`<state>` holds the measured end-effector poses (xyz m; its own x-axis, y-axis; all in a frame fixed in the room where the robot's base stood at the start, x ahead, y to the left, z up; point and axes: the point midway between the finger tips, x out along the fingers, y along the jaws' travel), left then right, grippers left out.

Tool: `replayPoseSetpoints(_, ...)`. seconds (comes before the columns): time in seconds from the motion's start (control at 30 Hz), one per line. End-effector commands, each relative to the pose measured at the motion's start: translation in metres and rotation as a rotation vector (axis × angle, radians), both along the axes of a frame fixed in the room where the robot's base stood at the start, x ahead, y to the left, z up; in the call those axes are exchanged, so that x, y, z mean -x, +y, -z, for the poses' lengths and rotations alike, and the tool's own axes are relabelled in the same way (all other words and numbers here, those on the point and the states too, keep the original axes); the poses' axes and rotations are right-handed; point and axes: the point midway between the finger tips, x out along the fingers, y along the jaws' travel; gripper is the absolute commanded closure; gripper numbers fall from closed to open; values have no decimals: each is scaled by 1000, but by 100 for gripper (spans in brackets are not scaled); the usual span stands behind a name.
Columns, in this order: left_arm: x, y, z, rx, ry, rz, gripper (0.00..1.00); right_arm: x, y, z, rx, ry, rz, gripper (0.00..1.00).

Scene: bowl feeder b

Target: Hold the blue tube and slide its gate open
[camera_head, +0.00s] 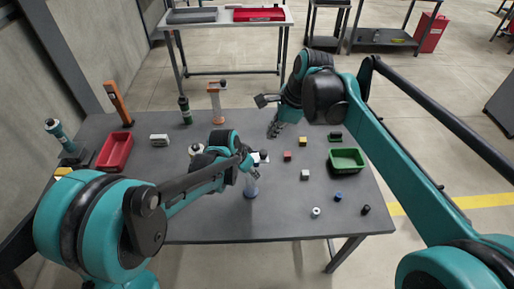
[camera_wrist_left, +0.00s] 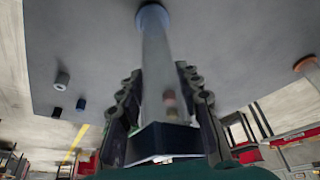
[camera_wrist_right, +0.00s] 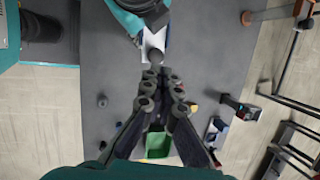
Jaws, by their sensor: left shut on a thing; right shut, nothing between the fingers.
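The blue tube (camera_head: 251,188) is a clear upright tube with a blue end, near the front middle of the table. In the left wrist view the tube (camera_wrist_left: 155,60) runs between the fingers, with a dark block at its near end and a small reddish thing showing inside. My left gripper (camera_head: 247,168) is shut on the tube. The gate seems to be the white piece with a dark knob (camera_wrist_right: 155,58) in the right wrist view; how far it is open I cannot tell. My right gripper (camera_head: 273,130) is shut and empty, behind the tube and apart from it.
A red bin (camera_head: 115,152) stands left, a green bin (camera_head: 346,160) right. Several small blocks and cylinders lie around the right half. An orange-based tube (camera_head: 216,103) and a green tube (camera_head: 185,110) stand at the back.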

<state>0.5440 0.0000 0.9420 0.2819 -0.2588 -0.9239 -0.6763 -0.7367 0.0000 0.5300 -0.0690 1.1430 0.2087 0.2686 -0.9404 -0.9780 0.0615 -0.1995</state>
Motion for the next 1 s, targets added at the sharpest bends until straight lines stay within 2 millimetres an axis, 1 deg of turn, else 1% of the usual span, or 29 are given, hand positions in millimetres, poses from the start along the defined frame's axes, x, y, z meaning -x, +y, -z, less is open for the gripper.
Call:
replayPoseSetpoints(0.1, 0, 0, 0, 0, 0, 0, 100, -5, 6, -2, 66, -82, -283, 100)
replayPoseSetpoints(0.7, 0, 0, 0, 0, 0, 0, 100, -29, 34, -8, 412, -495, -1752, 100)
replayPoseSetpoints(0.8, 0, 0, 0, 0, 0, 0, 100, -32, 37, -9, 459, -550, -1956, 100)
replayPoseSetpoints(0.9, 0, 0, 0, 0, 0, 0, 100, -34, 40, -10, 497, -592, -2113, 100)
replayPoseSetpoints(1.0, 0, 0, 0, 0, 0, 0, 100, -36, 42, -10, 522, -621, -2221, 100)
